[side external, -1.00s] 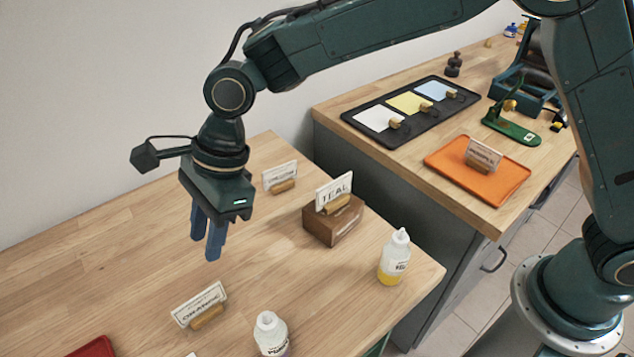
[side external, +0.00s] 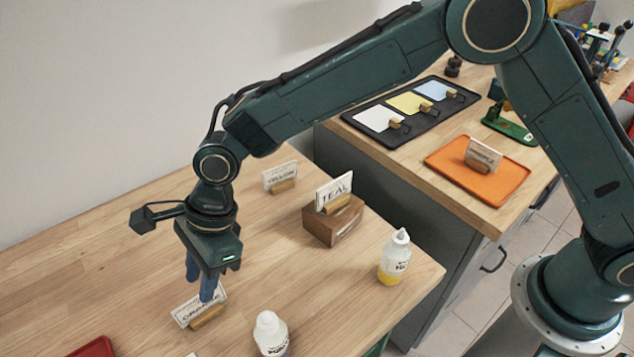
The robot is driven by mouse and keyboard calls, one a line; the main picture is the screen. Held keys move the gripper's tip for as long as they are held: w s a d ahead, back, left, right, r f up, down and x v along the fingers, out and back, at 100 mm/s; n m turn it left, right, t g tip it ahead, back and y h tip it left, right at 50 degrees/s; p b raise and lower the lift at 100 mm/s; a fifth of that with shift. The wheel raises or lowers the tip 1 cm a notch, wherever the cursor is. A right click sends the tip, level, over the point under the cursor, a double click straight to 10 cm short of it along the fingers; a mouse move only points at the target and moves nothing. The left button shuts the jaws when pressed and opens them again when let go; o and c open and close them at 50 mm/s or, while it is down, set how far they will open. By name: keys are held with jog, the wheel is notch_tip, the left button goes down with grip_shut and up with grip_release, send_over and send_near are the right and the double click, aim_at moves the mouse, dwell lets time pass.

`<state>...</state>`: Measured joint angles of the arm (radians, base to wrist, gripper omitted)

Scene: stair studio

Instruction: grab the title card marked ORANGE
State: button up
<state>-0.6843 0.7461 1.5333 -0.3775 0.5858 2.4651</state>
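The ORANGE title card (side external: 184,313) is a white card standing in a small wooden holder (side external: 207,317) on the near part of the wooden table. My gripper (side external: 200,290) points down right at this card, with its two blue fingers apart. The right finger overlaps the card's upper part in the picture and hides some of its lettering. The left finger shows just behind or above the card's top edge. I cannot tell whether either finger touches the card.
A TEAL card (side external: 334,190) stands on a wooden block (side external: 333,224), with a YELLOW card (side external: 281,177) behind it. White bottles stand near the front (side external: 271,335) and at the right (side external: 395,258). A red item (side external: 93,348) lies at the bottom left. Table left of the gripper is clear.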

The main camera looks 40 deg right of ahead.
aim_at(196, 297)
jog(key=shift+f, duration=0.15)
jog(key=shift+x, duration=2.45)
grip_shut()
